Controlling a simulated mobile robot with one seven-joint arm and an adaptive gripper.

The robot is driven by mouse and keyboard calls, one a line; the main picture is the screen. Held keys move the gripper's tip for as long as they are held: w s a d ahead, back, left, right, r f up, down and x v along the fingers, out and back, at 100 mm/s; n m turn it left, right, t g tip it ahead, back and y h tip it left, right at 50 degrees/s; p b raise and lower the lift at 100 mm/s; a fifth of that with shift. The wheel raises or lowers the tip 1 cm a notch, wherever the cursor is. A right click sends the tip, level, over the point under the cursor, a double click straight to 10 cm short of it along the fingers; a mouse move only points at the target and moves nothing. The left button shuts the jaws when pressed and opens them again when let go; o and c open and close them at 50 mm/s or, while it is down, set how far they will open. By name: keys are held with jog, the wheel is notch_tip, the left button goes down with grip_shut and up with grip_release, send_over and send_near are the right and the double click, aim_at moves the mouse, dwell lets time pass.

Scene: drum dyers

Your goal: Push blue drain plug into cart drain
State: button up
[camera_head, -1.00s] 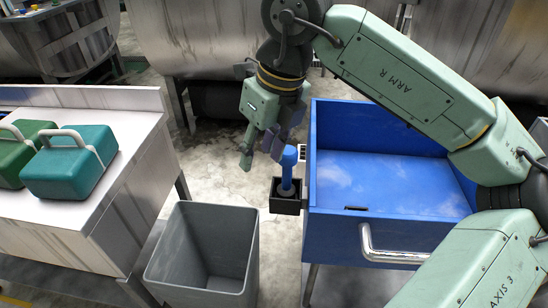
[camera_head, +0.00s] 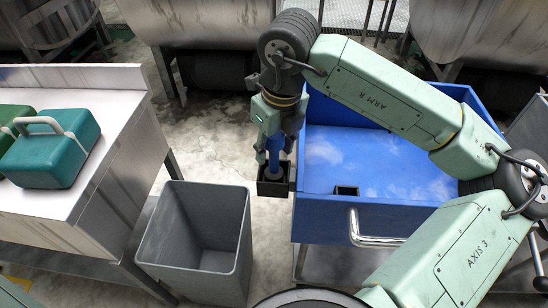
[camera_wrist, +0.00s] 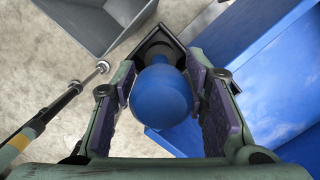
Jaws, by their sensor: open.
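The blue drain plug (camera_head: 275,152) stands upright in a small black holder (camera_head: 272,187) at the left side of the blue cart (camera_head: 345,213). My gripper (camera_head: 275,157) is open above the holder, with its fingers on either side of the plug.
A grey bin (camera_head: 197,240) stands left of the cart. A metal bench (camera_head: 100,160) with teal (camera_head: 50,152) and green cases is further left. A chrome handle (camera_head: 375,240) sticks out from the cart's front. Steel drums stand at the back.

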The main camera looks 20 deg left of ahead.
jog(key=shift+w+a+f, duration=0.1)
jog(key=shift+a+f, duration=0.05)
jog(key=shift+f, duration=0.8)
grip_shut()
